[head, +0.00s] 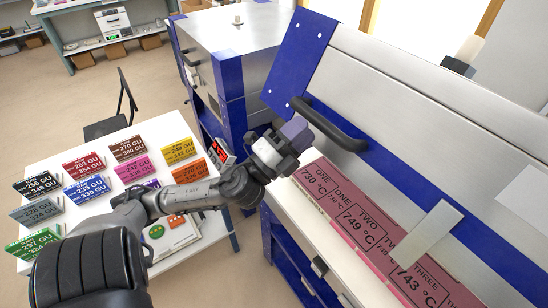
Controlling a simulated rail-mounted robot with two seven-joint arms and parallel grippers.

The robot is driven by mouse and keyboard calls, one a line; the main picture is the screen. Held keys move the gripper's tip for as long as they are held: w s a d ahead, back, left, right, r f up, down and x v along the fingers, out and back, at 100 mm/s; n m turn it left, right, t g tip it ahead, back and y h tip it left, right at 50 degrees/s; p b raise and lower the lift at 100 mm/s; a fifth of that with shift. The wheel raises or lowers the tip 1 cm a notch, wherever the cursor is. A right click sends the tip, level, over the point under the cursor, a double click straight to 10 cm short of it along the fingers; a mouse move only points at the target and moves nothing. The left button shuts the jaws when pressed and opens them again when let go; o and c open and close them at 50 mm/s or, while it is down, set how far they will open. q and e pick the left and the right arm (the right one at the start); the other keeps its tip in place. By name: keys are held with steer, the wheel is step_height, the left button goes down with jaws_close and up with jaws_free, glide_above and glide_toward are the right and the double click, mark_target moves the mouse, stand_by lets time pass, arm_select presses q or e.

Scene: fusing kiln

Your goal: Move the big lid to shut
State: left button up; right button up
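The big lid (420,110) is a silver metal panel with blue ends on the large kiln at the right of the head view. It stands tilted up, with a gap below it showing pink blocks (385,248). A black bar handle (335,128) is fixed to its front face. My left gripper (296,132) is at the left end of this handle, touching or very close to it. Its fingers are partly hidden by its own body, so I cannot tell whether they are open or shut on the handle. My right gripper is out of view.
A pale flat strip (428,240) slants across the kiln's front opening. A smaller silver and blue kiln (245,45) stands behind. A white table (85,160) with several coloured cards is at left. A dark chair (108,125) stands behind the table.

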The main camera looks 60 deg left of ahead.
arm_select(q)
steer(key=p+v, duration=0.4)
steer(key=v, duration=0.4)
stand_by(0.4)
steer(key=shift+d+f, duration=0.1)
stand_by(0.6)
